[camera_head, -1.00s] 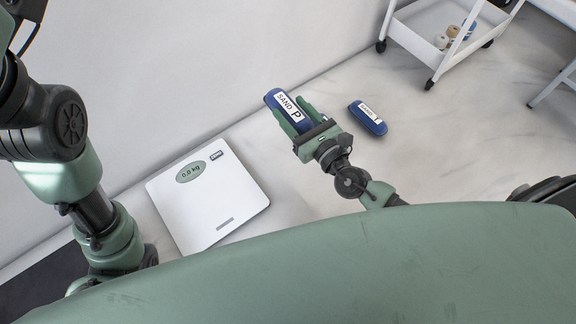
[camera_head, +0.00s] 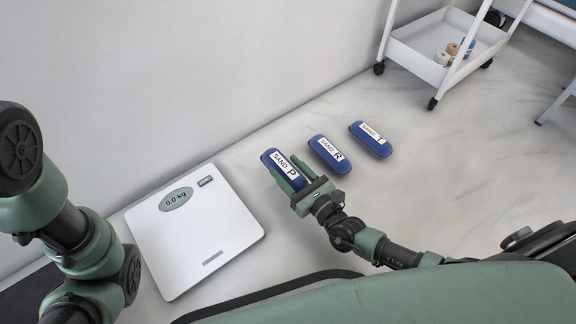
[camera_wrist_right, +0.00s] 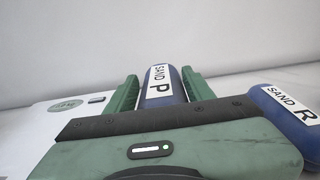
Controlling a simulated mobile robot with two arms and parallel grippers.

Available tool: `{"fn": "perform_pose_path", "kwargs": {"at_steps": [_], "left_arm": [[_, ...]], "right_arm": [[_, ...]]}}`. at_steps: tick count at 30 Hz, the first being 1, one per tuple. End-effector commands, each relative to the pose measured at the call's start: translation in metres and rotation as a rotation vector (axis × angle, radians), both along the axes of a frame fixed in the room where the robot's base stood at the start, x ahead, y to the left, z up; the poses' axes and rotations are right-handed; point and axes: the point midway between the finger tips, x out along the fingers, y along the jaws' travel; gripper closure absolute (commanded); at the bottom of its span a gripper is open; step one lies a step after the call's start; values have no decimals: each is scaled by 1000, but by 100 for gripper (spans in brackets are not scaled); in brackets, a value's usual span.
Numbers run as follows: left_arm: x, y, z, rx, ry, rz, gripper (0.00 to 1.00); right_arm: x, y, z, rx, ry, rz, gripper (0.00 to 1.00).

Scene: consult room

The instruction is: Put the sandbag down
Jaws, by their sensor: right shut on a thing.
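My right gripper (camera_head: 289,181) is shut on a blue sandbag marked SAND P (camera_head: 275,160). In the right wrist view sandbag P (camera_wrist_right: 160,86) sits between the two green fingers. It is low, close to the floor; I cannot tell whether it touches. Sandbag R (camera_head: 329,153) lies just to its right, apart from it, and also shows at the right of the wrist view (camera_wrist_right: 286,112). Sandbag T (camera_head: 371,139) lies further right. My left arm shows at the left of the head view, but its gripper does not.
A white scale (camera_head: 196,237) reading 0.0 kg lies on the floor to the left of the sandbags. A white trolley (camera_head: 412,62) with small items on its lower shelf stands at the back right. The wall runs behind. Pale floor (camera_head: 450,165) is clear to the right.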

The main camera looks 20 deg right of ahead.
Motion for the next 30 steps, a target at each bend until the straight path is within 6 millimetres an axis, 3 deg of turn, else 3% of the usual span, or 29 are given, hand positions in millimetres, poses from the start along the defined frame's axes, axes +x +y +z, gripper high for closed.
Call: {"fn": "perform_pose_path", "kwargs": {"at_steps": [1, 10, 18, 30], "left_arm": [[0, 0, -10, 0, 0, 0, 26], [0, 0, -20, 1, -1, 0, 26], [-1, 0, -47, 0, -2, 0, 26], [0, 0, -46, 0, 1, 0, 26]], "right_arm": [[2, 0, -7, 3, -13, -3, 100], [2, 0, -21, 4, -12, -2, 100], [2, 0, -58, 3, -12, -2, 100], [2, 0, -59, 4, -11, -2, 100]]}}
